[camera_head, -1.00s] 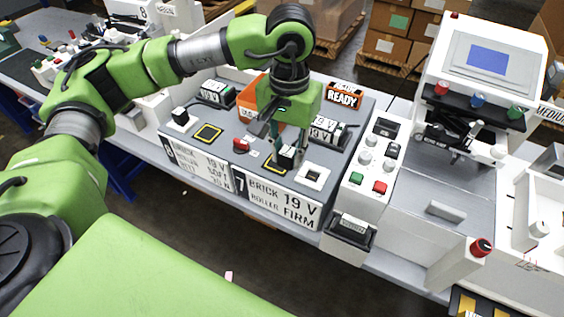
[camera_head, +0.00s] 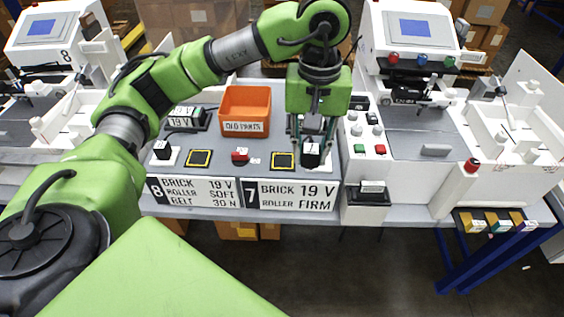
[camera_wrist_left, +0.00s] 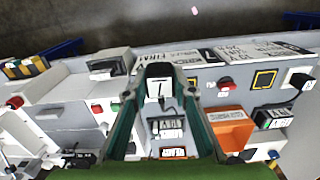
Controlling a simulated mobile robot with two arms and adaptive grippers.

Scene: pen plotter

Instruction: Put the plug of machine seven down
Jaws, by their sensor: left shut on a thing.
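My left gripper (camera_head: 312,142) points down and is shut on the black plug (camera_head: 312,158) of machine seven, which has a white label on top. In the left wrist view the plug (camera_wrist_left: 160,88) sits between the two fingers, its label showing a 7. In the head view the plug overlaps the white socket plate to the right of the yellow-edged black pad (camera_head: 283,160). That pad is bare. I cannot tell whether the plug touches the surface below. The sign for 7 (camera_head: 291,196) is on the bench front. My right gripper is not in view.
Another black plug (camera_head: 162,150) stands at the left by a second yellow-edged pad (camera_head: 199,158). A red button (camera_head: 240,155) lies between the pads. An orange bin (camera_head: 246,108) and a power brick (camera_head: 184,119) stand behind. Machine seven's control box (camera_head: 368,146) is close on the right.

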